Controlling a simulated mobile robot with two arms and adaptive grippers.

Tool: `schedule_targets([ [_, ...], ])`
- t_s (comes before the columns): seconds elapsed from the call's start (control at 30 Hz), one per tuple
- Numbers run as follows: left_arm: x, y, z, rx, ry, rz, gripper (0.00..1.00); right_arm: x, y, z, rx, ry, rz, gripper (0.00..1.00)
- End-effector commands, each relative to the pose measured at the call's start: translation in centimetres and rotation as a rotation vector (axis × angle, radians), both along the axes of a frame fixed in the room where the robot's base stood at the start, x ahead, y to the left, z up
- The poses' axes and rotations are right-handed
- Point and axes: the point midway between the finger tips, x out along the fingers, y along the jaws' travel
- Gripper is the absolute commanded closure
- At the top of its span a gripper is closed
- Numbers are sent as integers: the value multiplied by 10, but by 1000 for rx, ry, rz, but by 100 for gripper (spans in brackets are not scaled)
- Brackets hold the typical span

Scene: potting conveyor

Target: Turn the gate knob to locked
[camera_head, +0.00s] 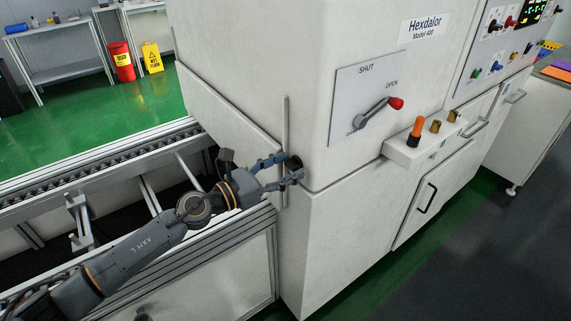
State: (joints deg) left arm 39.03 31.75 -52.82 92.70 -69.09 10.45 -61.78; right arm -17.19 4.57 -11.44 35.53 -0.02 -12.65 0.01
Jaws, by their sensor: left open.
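My left gripper (288,169) reaches in from the left, its fingers open at the lower front corner of the white machine housing. A small dark round part (294,162), which looks like the gate knob, sits right at the fingertips. The fingers partly cover it, so its markings and turn position are hidden, and I cannot tell whether they touch it. A thin upright metal strip (286,140) stands on the housing just left of this part. My right gripper is not in view.
A lever with a red ball (395,103) sits on a plate marked SHUT and OPEN. A ledge (408,157) carries an orange-topped knob (416,131) and brass-coloured parts. The roller conveyor (100,174) runs at left under my arm. A control panel (500,45) is at upper right.

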Motion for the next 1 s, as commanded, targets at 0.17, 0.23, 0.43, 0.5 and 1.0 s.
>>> schedule_targets([
  [0.17,2,-3,0,1,1,0,42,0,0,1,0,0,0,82],
  [0.23,2,-3,0,1,1,0,42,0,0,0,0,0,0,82],
  [0.43,2,-3,0,0,0,0,64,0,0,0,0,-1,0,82],
  [0.5,2,-3,0,0,0,0,78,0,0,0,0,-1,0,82],
  [1.0,2,-2,2,-44,60,1,96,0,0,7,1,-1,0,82],
])
